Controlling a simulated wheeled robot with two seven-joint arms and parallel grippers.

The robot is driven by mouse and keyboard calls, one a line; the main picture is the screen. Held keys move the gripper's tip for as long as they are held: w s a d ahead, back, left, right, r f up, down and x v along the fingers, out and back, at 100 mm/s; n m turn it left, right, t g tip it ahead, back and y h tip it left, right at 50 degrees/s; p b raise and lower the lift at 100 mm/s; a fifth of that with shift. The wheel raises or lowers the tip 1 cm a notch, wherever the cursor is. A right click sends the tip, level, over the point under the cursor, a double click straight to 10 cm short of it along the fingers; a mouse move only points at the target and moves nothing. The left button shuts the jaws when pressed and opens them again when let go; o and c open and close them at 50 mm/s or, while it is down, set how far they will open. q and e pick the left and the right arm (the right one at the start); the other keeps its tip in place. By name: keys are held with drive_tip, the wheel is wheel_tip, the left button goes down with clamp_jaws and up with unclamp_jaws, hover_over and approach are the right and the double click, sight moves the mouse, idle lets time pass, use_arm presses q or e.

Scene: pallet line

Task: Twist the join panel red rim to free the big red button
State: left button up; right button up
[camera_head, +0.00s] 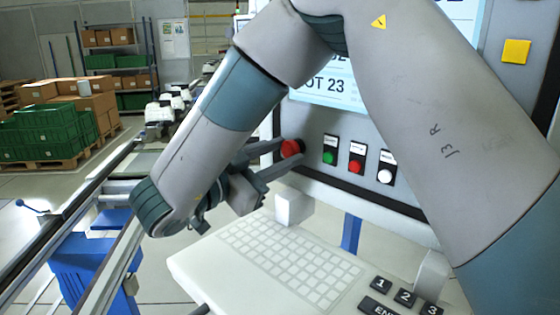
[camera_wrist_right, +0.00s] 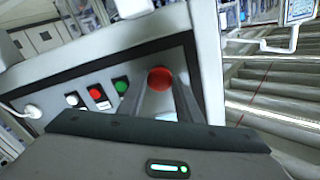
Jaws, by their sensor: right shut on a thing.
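The big red button (camera_head: 292,147) is at the lower left corner of the grey join panel (camera_head: 318,178). My right gripper (camera_head: 287,151) reaches it from the left, with its two fingers shut on the button's red rim, one on each side. In the right wrist view the red button (camera_wrist_right: 160,78) sits between the ends of the two fingers (camera_wrist_right: 160,92). The fingers hide part of the rim, so I cannot tell how far it is turned. My left gripper is not in view.
Green (camera_head: 330,150), red (camera_head: 357,158) and white (camera_head: 385,170) buttons sit right of the red one. A keyboard (camera_head: 285,262) juts out below the panel. A roller conveyor (camera_head: 90,220) runs along the left. A yellow square (camera_head: 515,51) is at upper right.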

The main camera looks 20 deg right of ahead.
drive_tip(key=o, duration=1.1)
drive_tip(key=shift+d, duration=0.1)
drive_tip(key=shift+c, duration=0.2)
